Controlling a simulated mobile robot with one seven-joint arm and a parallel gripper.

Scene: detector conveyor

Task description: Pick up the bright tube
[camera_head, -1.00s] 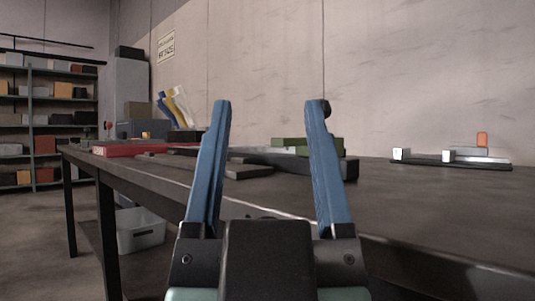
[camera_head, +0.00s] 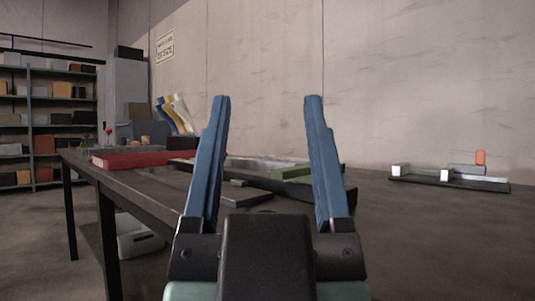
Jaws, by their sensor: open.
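My gripper (camera_head: 268,99) is at the centre, its two blue fingers wide apart and pointing up and away, with nothing between them. No object is plainly the bright tube. An orange upright piece (camera_head: 480,157) stands on a low dark tray (camera_head: 432,181) at the right, apart from the gripper. White blocks (camera_head: 400,169) and a pale bar (camera_head: 485,178) are on the same tray. Slanted yellow, blue and white long shapes (camera_head: 178,113) stand at the back left. The fingers hide part of the table.
A dark table (camera_head: 150,190) runs along the left, with a red tray (camera_head: 140,159), flat grey pieces and a green block (camera_head: 293,173). A white bin (camera_head: 140,240) is under it. Shelves (camera_head: 50,125) stand at far left.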

